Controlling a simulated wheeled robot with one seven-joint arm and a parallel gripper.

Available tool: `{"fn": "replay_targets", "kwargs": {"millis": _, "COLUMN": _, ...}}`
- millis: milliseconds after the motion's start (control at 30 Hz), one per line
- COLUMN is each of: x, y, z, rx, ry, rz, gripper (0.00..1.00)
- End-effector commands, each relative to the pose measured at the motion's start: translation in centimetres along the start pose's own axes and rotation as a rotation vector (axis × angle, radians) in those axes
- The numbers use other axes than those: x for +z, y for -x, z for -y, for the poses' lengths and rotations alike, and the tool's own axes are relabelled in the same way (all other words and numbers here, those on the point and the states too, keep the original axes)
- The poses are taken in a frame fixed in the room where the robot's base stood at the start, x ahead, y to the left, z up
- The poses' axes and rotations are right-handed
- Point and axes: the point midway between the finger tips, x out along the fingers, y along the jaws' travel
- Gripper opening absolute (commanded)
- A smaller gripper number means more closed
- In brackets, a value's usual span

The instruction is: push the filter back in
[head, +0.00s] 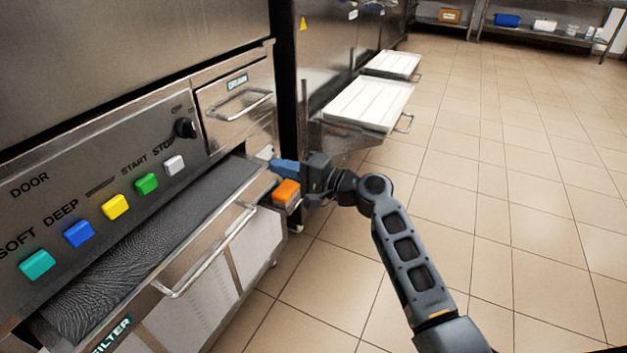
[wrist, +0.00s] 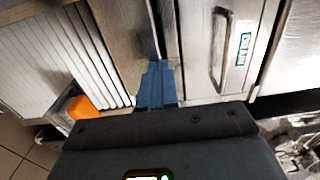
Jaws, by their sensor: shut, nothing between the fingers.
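The filter (head: 150,240) is a wide drawer with a dark ribbed top, a bar handle and a FILTER label on its front. It stands out from the machine below the button panel. My gripper (head: 274,163) is at the drawer's far right end, below the DRAIN drawer, its blue fingers pointing left toward the machine. In the wrist view my gripper (wrist: 156,75) is shut and empty, with its fingers close to a metal edge beside the DRAIN drawer. I cannot tell whether they touch it. The filter's handle (head: 215,250) is nearer the camera, apart from my gripper.
The DRAIN drawer (head: 238,103) has its own handle. A button panel (head: 110,190) with a black knob is above the filter. An orange block (head: 286,192) sits just below my gripper. White trays (head: 368,103) jut out behind. The tiled floor (head: 500,180) at right is clear.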

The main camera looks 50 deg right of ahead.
Motion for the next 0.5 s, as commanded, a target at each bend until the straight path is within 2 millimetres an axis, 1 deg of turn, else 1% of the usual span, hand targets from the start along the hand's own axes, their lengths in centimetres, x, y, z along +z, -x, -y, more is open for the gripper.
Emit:
{"fn": "replay_targets", "kwargs": {"millis": 33, "x": 0.1, "y": -1.3, "z": -0.2, "rx": -0.001, "ry": 0.002, "rz": 0.003, "gripper": 0.0}}
{"fn": "replay_targets", "kwargs": {"millis": 100, "x": 0.1, "y": -2.7, "z": -0.2, "rx": 0.0, "ry": 0.001, "rz": 0.003, "gripper": 0.0}}
{"fn": "replay_targets", "kwargs": {"millis": 200, "x": 0.1, "y": -4.2, "z": -0.2, "rx": 0.0, "ry": 0.001, "rz": 0.002, "gripper": 0.0}}
{"fn": "replay_targets", "kwargs": {"millis": 333, "x": 0.0, "y": -5.3, "z": -0.1, "rx": 0.0, "ry": 0.0, "rz": 0.0, "gripper": 0.0}}
{"fn": "replay_targets", "kwargs": {"millis": 500, "x": 0.0, "y": -5.9, "z": -0.1, "rx": 0.001, "ry": 0.0, "rz": 0.0, "gripper": 0.0}}
